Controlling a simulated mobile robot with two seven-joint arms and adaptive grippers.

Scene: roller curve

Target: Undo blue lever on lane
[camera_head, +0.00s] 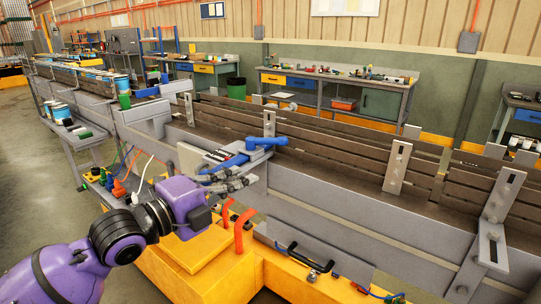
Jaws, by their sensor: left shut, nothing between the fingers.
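The blue lever (267,141) sits on top of the grey lane (330,190) near the middle of the view, with its handle pointing right. A second blue part (222,167) shows just left of it, partly behind my gripper. My left gripper (254,178) is shut with nothing held, just below and to the left of the lever. Its grey fingers point right, along the lane's near side. I cannot tell whether the fingers touch the blue part. My right gripper is not in view.
A yellow base (200,255) with orange bent tubes (242,228) stands below my gripper. Upright slotted brackets (397,166) rise along the lane to the right. A workbench (335,82) stands behind the lane. The grey floor (35,185) at left is clear.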

